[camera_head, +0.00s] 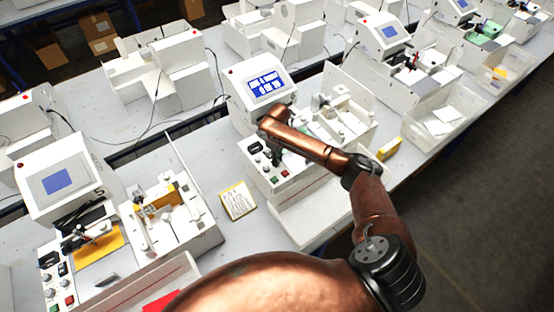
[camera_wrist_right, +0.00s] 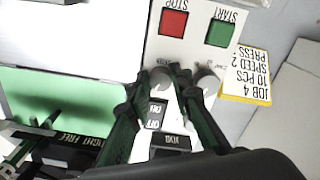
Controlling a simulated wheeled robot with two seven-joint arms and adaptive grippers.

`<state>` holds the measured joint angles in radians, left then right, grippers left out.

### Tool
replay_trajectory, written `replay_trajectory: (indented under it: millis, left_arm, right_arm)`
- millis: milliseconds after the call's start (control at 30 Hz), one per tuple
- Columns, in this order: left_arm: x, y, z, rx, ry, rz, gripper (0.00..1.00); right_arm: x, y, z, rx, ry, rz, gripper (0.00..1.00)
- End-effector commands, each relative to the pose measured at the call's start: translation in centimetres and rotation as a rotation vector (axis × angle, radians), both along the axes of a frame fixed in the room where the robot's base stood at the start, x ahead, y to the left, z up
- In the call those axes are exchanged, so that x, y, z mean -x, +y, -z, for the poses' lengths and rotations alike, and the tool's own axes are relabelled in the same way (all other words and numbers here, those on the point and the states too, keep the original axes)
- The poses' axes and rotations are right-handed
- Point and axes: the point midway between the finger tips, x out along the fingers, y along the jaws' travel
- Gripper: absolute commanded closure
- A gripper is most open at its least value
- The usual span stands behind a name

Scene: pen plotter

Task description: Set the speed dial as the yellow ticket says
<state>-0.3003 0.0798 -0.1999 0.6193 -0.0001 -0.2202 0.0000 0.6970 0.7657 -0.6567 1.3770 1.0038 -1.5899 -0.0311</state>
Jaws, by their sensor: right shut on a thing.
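The plotter's white control panel (camera_head: 285,178) is in the middle of the head view, with my right gripper (camera_head: 268,150) over it. In the right wrist view my right gripper (camera_wrist_right: 160,85) is shut on a grey round dial (camera_wrist_right: 160,77), one finger on each side. A second grey dial (camera_wrist_right: 208,82) sits just right of the fingers; the dial labels are too small or covered to read. The yellow ticket (camera_head: 237,201) lies on the table left of the panel. In the wrist view the ticket (camera_wrist_right: 247,76) reads upside down: JOB 4, 10 PCS, SPEED 2, PRESS. My left gripper is out of view.
The red STOP (camera_wrist_right: 173,23) and green START (camera_wrist_right: 220,33) buttons are close to the dials. Black switches (camera_wrist_right: 155,115) lie under the fingers. A lit blue screen (camera_head: 268,88) stands behind the panel. Another machine (camera_head: 60,180) stands to the left.

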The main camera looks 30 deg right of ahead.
Motion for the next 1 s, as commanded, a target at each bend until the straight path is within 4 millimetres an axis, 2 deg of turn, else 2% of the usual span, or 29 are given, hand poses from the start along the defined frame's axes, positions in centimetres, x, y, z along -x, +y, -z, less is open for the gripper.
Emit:
replay_trajectory:
  millis: [367, 700, 1000]
  left_arm:
    - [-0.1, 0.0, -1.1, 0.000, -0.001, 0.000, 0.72]
    - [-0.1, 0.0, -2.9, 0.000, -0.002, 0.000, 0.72]
    - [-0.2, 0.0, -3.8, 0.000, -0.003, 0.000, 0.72]
  right_arm:
    - [0.0, -0.1, -0.2, 0.001, 0.002, -0.098, 1.00]
    - [-0.1, -0.1, -0.3, 0.001, 0.001, -0.369, 1.00]
    - [-0.1, -0.1, -0.1, 0.001, 0.001, -0.603, 1.00]
